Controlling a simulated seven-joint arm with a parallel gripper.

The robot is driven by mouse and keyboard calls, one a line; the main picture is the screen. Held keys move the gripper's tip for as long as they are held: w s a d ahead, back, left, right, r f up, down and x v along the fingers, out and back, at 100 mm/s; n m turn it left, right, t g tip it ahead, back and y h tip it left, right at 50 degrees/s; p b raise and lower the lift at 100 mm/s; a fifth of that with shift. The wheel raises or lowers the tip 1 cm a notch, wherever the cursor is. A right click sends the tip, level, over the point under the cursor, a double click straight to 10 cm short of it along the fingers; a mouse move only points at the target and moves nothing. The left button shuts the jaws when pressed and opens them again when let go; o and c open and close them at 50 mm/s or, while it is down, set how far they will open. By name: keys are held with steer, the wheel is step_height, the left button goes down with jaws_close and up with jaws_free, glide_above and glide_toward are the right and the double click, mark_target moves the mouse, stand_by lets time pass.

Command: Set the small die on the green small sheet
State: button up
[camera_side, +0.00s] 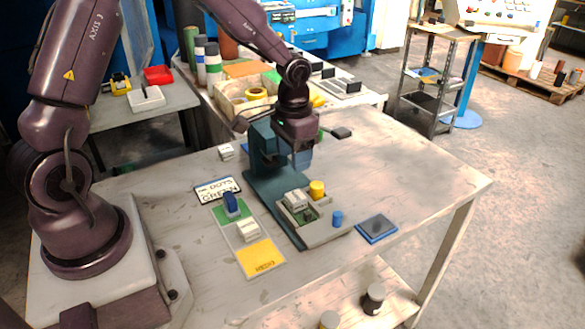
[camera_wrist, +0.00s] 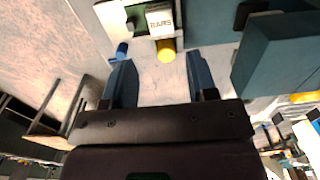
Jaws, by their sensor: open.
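A white block lettered BARS (camera_wrist: 159,20) sits by a green patch in the press bed; it also shows in the side view (camera_side: 296,199). Another white block (camera_side: 248,230) lies on the left strip, between a green sheet (camera_side: 222,216) and a yellow sheet (camera_side: 261,258). A blue handled piece (camera_side: 231,204) stands on that green sheet. A third white block (camera_side: 226,152) lies near the back. I cannot tell which block is the small die. My gripper (camera_side: 301,155) is open and empty above the table beside the press; its two blue fingers show in the wrist view (camera_wrist: 160,85).
A teal press (camera_side: 264,160) stands mid-table. A yellow cylinder (camera_side: 317,189) and a blue cylinder (camera_side: 338,218) stand at its bed. A sign reading DOTS GREEN (camera_side: 217,190) lies left. A dark blue-edged pad (camera_side: 377,228) lies right. The table's right side is mostly clear.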

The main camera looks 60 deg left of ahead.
steer(key=s+d+r+t+y, duration=0.1)
steer(key=s+r, duration=0.3)
steer(key=r, duration=0.3)
steer(key=s+d+r+t+y, duration=0.1)
steer(key=s+r+t, duration=0.1)
steer(key=s+r, duration=0.35)
steer(key=s+d+r+t+h, duration=0.2)
steer(key=s+r, duration=0.4)
steer(key=s, duration=0.2)
steer(key=shift+s+d+r+t, duration=0.3)
steer(key=shift+s+d+r, duration=0.05)
steer(key=shift+s+r, duration=0.05)
